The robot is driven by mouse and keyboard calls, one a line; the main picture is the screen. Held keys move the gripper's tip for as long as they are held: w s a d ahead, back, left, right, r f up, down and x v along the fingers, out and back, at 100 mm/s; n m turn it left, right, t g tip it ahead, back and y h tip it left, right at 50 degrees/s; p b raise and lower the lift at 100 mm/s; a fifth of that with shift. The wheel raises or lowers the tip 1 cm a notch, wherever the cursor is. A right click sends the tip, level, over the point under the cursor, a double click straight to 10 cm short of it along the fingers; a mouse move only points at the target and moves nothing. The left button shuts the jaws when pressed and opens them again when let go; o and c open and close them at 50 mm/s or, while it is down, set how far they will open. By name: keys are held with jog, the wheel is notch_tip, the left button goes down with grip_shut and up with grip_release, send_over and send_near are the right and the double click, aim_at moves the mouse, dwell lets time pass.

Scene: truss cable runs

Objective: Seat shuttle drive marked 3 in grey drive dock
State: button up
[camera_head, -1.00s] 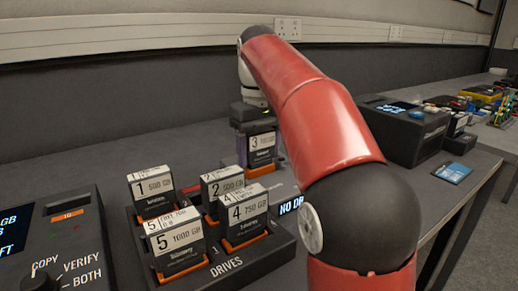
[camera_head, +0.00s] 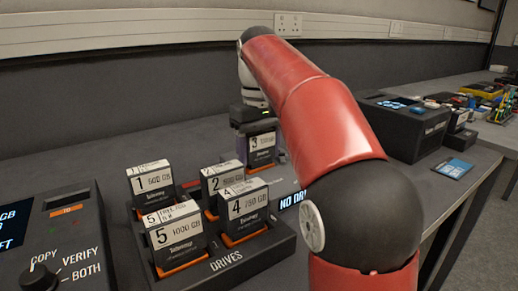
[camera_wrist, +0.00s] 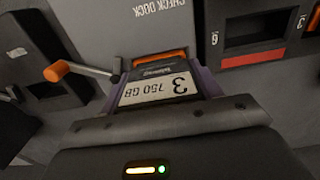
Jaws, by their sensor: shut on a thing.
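The drive marked 3 (camera_head: 262,142), labelled 750 GB, is in my gripper (camera_head: 252,150) beyond the drive holder. In the wrist view, its label (camera_wrist: 158,90) shows between the purple fingers of my gripper (camera_wrist: 160,92), which is shut on it. The grey dock (camera_wrist: 150,22), marked CHECK DOCK, lies right at the drive's far end. An orange strip (camera_wrist: 160,57) shows at a dark opening beside the drive. How deep the drive sits in that opening is hidden. In the head view, my red arm covers much of the dock area.
A dark drive holder (camera_head: 226,265) carries drives 1, 2, 4 and 5. A lever with an orange knob (camera_wrist: 57,71) stands close left of the drive in the wrist view. An empty dark slot (camera_wrist: 258,30) is at right. A copier box (camera_head: 70,235) stands front left.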

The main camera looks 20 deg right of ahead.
jog(key=o, duration=1.5)
jog(key=shift+r+p, duration=0.8)
jog(key=shift+r, duration=2.9)
